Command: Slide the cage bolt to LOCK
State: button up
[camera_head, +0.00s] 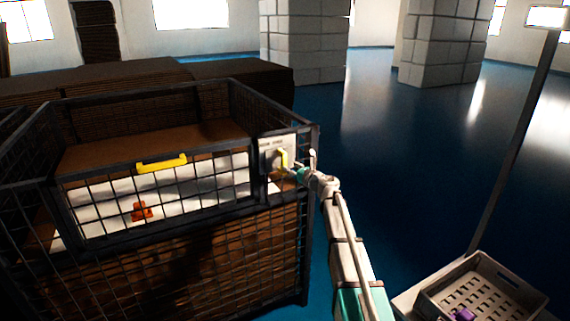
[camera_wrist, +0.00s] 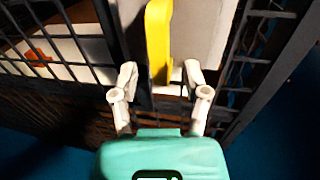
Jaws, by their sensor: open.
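The wire cage (camera_head: 180,205) stands at the left in the head view, with a hinged-looking mesh front panel. A pale plate (camera_head: 277,146) sits at its front right corner and carries a yellow bolt handle (camera_head: 284,160). In the wrist view the yellow bolt handle (camera_wrist: 159,40) stands upright at the top middle. My gripper (camera_wrist: 158,82) is open, with its white fingers on either side of the handle's lower end. I cannot tell whether they touch it. In the head view my gripper (camera_head: 298,174) is at the plate. The LOCK marking is not readable.
A yellow bar handle (camera_head: 161,163) is on the front panel. An orange object (camera_head: 142,211) lies inside the cage on a white surface. A grey crate (camera_head: 480,290) with a purple item stands at bottom right.

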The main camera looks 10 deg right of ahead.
aim_at(285, 163)
jog(key=shift+x, duration=2.4)
grip_shut()
